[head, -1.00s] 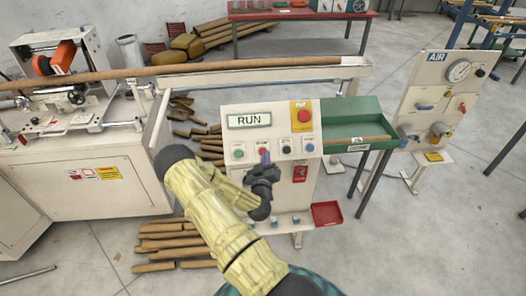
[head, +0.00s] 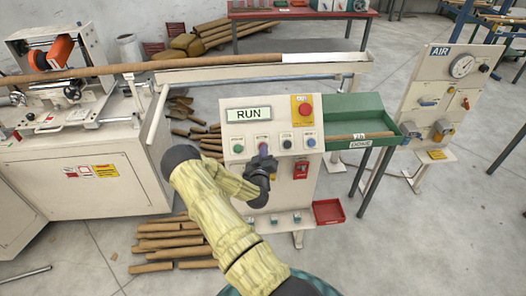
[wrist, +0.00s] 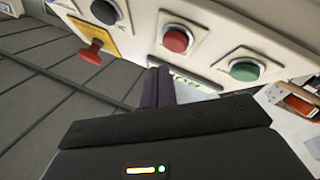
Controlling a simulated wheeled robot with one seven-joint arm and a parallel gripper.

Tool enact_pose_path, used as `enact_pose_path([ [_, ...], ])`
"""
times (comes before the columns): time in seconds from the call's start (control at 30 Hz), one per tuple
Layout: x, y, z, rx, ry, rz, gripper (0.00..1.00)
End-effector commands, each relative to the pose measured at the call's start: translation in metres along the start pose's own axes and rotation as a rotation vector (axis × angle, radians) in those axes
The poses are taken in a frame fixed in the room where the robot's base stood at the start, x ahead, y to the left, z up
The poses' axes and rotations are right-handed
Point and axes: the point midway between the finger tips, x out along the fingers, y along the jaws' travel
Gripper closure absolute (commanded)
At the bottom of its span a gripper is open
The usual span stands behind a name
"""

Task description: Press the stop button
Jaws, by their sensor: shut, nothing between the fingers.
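The stop button is probably the red button (wrist: 176,40) in the wrist view, between a black button (wrist: 105,10) and a green one (wrist: 245,68). In the head view it is largely hidden by my fingertips on the cream control panel (head: 232,185). My gripper (head: 264,158) is shut and empty, with its dark purple fingertips at the panel's button row. In the wrist view the fingertips (wrist: 159,84) lie just below and left of the red button. I cannot tell whether they touch the panel. The display (head: 249,114) reads RUN.
A red mushroom knob (head: 304,109) on a yellow plate sits above the row's right side. A green button (head: 238,146) and a blue one (head: 310,141) flank the row. A green tray (head: 350,108) stands at right. Brown tubes (head: 180,240) lie on the floor.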

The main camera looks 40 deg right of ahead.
Motion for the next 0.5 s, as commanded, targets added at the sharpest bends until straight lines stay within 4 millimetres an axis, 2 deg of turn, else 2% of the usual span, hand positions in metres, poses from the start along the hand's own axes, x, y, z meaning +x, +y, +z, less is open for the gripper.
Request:
enact_pose_path([
  [0.1,0.0064,-0.0060,0.0065,0.000,0.001,0.000,1.00],
  [0.5,0.0090,-0.0062,0.0059,-0.001,0.000,-0.001,1.00],
])
